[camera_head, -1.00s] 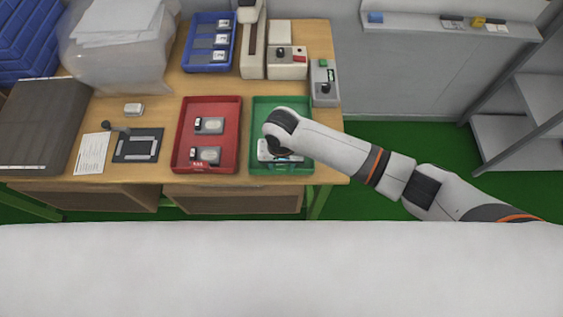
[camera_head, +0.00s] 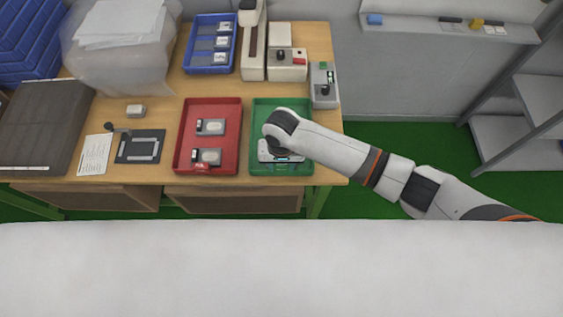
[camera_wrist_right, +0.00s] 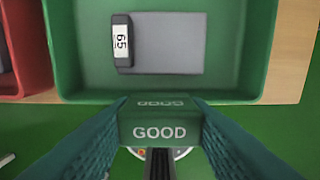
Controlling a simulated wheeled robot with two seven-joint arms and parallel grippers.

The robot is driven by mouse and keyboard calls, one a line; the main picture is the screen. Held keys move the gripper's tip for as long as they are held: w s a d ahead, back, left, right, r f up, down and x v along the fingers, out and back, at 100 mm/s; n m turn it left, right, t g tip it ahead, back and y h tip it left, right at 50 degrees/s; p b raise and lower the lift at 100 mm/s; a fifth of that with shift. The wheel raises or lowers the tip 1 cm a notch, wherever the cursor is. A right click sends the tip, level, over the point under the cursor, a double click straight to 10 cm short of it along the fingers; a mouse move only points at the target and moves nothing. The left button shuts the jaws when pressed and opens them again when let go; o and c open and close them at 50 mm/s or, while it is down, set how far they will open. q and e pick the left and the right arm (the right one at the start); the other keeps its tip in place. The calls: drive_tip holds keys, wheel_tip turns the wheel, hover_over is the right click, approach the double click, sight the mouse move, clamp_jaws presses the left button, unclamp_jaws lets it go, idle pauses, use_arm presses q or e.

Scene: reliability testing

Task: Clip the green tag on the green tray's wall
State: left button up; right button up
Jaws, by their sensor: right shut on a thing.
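The green tray (camera_head: 291,104) stands at the right front of the table, partly hidden under my right arm. In the right wrist view the tray (camera_wrist_right: 235,85) fills the top. My right gripper (camera_head: 284,158) is over the tray's front part, and its fingers (camera_wrist_right: 160,128) are shut on the green tag (camera_wrist_right: 160,131). The tag reads GOOD on its face, with a second, dimmer GOOD on its top part. The tag overlaps the middle of the tray's near wall in this view; I cannot tell whether it touches or straddles the rim. My left gripper is not in view.
A grey piece with a dark device marked 65 (camera_wrist_right: 122,42) lies in the green tray. The red tray (camera_head: 233,108), holding two devices, stands close on the left. A control box (camera_head: 323,86) is behind to the right. The blue tray (camera_head: 206,64) is further back.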

drive_tip(key=shift+f, duration=0.5)
idle(1.0)
drive_tip(key=shift+r+p, duration=0.5)
drive_tip(key=shift+p, duration=0.15)
idle(0.6)
drive_tip(key=shift+f, duration=0.5)
idle(0.9)
drive_tip(key=o, duration=1)
drive_tip(key=shift+o, duration=0.2)
drive_tip(key=shift+r+p, duration=2.5)
drive_tip(key=shift+p, duration=0.2)
drive_tip(key=shift+r+p, duration=1)
drive_tip(key=shift+r, duration=0.05)
